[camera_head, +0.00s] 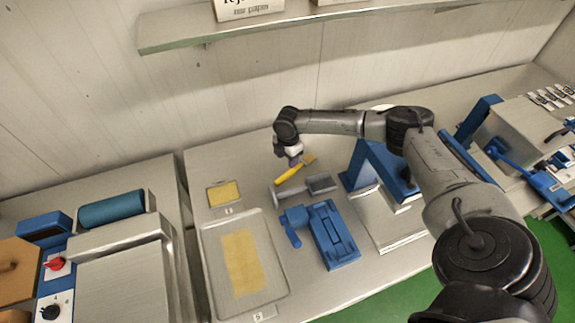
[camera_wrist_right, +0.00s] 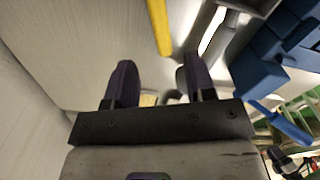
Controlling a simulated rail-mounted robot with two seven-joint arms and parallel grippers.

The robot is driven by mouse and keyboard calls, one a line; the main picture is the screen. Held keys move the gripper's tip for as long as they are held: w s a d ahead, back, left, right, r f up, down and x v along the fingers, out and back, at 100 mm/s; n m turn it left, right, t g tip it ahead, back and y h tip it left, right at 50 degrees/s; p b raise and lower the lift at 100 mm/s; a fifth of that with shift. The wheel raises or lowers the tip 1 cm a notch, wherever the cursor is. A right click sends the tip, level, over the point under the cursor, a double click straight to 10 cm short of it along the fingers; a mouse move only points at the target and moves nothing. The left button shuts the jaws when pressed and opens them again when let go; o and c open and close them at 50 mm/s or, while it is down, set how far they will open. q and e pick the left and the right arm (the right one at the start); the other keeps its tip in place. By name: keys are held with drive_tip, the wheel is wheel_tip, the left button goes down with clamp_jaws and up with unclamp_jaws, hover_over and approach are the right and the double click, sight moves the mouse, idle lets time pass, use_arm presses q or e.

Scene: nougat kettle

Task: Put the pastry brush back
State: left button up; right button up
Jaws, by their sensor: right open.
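The pastry brush (camera_head: 289,173) has a yellow handle and a brownish-yellow head at its upper right end. It lies slantwise on the grey bench, behind a grey handled tool. My right gripper (camera_head: 293,159) is just above and behind it, pointing down. In the right wrist view the two dark fingers (camera_wrist_right: 156,66) are apart with nothing between them. The yellow handle (camera_wrist_right: 160,26) shows beyond the fingertips, roughly in line with the gap. I cannot tell the exact height above it. My left gripper is not in view.
A small tray with a yellow pad (camera_head: 209,202) and a larger tray (camera_head: 208,255) with a yellow sheet lie to the left. The grey tool (camera_head: 290,192), a blue device (camera_head: 334,239) and a blue-framed stand (camera_head: 362,165) are close in front and right. A shelf (camera_head: 300,20) runs above.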

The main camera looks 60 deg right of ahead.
wheel_tip(320, 180, up, 3)
idle(0.3)
idle(0.5)
